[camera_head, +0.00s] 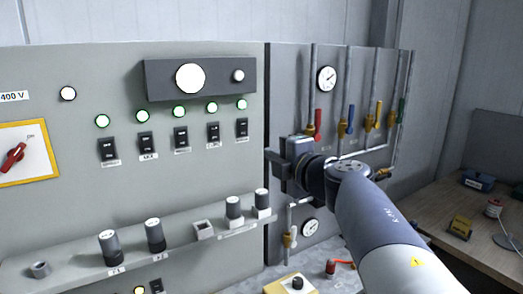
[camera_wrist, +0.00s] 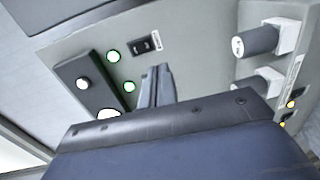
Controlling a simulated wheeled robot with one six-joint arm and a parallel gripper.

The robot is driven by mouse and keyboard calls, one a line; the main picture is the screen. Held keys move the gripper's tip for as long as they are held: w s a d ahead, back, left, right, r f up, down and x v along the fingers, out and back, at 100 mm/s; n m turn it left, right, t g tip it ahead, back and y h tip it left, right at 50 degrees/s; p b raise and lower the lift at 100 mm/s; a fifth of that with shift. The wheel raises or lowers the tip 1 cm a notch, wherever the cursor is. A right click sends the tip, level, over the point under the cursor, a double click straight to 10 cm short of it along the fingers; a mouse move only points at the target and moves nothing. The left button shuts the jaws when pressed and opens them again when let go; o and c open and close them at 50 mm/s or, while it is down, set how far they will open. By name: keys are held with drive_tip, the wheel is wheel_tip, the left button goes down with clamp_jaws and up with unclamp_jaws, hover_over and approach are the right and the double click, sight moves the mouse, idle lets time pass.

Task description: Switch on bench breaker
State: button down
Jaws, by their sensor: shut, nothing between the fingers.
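A row of several black rocker breakers (camera_head: 180,136) sits on the grey panel, each with a small label below that I cannot read, so I cannot tell which is the bench breaker. Green-ringed lamps (camera_head: 180,112) sit above them. The rightmost breaker (camera_head: 242,128) is the one nearest my gripper (camera_head: 272,163), which is to its right and a little lower, apparently clear of the panel. In the wrist view, my gripper (camera_wrist: 160,74) is shut and empty. A black breaker (camera_wrist: 146,44) shows beyond its fingertips there, with green-ringed lamps (camera_wrist: 129,87) beside it; other breakers are hidden.
A red rotary switch (camera_head: 14,157) on a yellow-framed plate is at left. A ledge with dark knobs (camera_head: 155,235) juts out below the breakers. A second panel with pipes and coloured valve handles (camera_head: 318,122) stands behind my arm. A wooden bench (camera_head: 440,205) is at right.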

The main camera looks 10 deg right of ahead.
drive_tip(key=shift+s+d+f, duration=0.15)
drive_tip(key=shift+s+d, duration=0.05)
drive_tip(key=shift+s, duration=0.45)
drive_tip(key=shift+s+d+f, duration=0.1)
drive_tip(key=shift+s+d, duration=0.1)
drive_tip(key=shift+s, duration=0.45)
